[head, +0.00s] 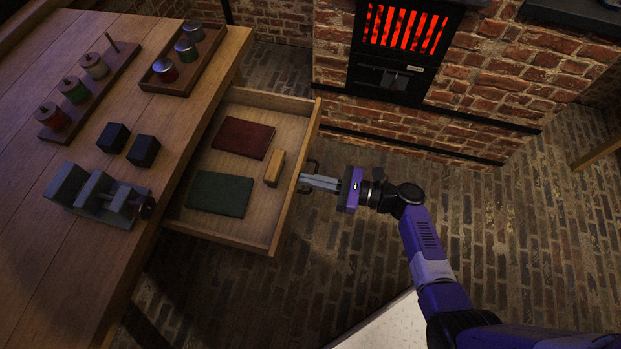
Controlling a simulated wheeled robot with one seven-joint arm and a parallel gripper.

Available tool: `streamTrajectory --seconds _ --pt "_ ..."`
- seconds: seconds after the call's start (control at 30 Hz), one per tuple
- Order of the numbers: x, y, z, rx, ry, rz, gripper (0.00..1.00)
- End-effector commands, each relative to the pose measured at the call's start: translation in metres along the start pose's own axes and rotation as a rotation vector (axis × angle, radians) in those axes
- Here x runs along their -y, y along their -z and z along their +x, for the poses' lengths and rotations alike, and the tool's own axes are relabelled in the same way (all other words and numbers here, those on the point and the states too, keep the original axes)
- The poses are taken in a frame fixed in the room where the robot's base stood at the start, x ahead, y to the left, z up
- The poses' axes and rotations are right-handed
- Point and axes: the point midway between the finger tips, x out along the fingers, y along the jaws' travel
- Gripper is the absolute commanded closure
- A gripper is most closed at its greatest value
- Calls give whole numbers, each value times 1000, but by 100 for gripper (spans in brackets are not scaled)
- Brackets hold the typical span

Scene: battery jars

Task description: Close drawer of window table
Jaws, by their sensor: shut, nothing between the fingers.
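The wooden window table (75,260) fills the left of the head view. Its drawer (233,238) is pulled well out to the right. In the drawer lie a dark red book (243,138), a dark green book (220,194) and a small tan wooden block (274,168). A dark handle (313,164) shows on the outside of the drawer front, partly hidden by the gripper. My gripper (303,182) is shut and empty. Its tips point left at the drawer front, near the handle. I cannot tell whether they touch it.
On the tabletop stand a rack of spools (76,91), a tray of jars (184,59), two black blocks (129,144) and a grey vise (103,196). A brick furnace (465,80) with a glowing grate stands behind. Brick floor (345,255) is open right of the drawer.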

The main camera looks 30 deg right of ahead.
Motion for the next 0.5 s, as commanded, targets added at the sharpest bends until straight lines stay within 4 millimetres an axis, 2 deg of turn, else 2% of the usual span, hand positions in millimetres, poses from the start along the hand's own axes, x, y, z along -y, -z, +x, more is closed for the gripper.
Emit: streamTrajectory --seconds 0.17,0.27,0.37,0.5 --pt "0 0 7 0 0 0 100" --pt "0 0 19 1 -2 0 100" --pt "0 -1 37 2 -2 -2 100" --pt "-1 0 72 1 -5 -3 100"
